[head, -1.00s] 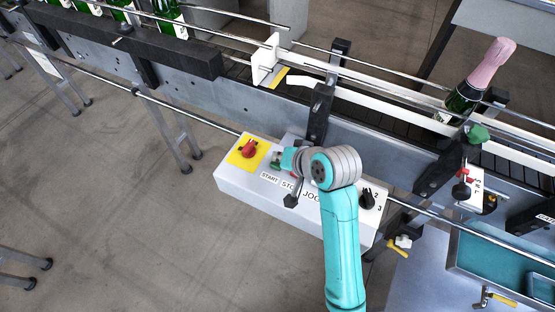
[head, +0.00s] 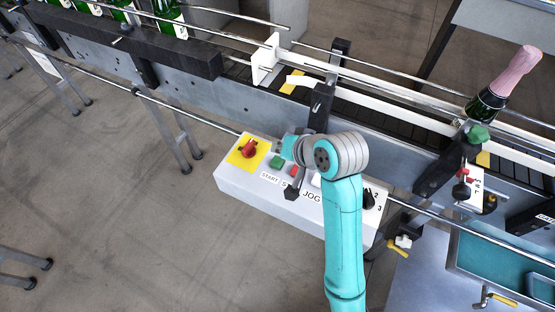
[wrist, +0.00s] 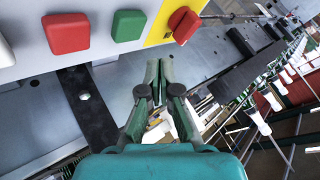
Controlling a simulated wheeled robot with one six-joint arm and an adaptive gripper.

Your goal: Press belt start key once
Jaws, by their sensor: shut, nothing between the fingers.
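The control box (head: 232,183) has a green key (head: 275,162) above the START label. A red key (head: 294,171) sits to its right, partly behind my arm, with JOG further along. In the wrist view, the green key (wrist: 128,25) is at the top, between the red key (wrist: 67,33) and a red knob (wrist: 183,24) on a yellow plate. My gripper (wrist: 160,66) is shut and empty. Its fingertips appear below the green key in that picture, apart from it, against the grey conveyor side. The head view does not show the fingers clearly.
The conveyor belt (head: 385,124) runs behind the box, with rails and black brackets (head: 320,105). A green bottle (head: 486,106) with pink foil tilts at the right. Several green bottles stand upper left. A blue tray (head: 488,262) is lower right. Floor at left is open.

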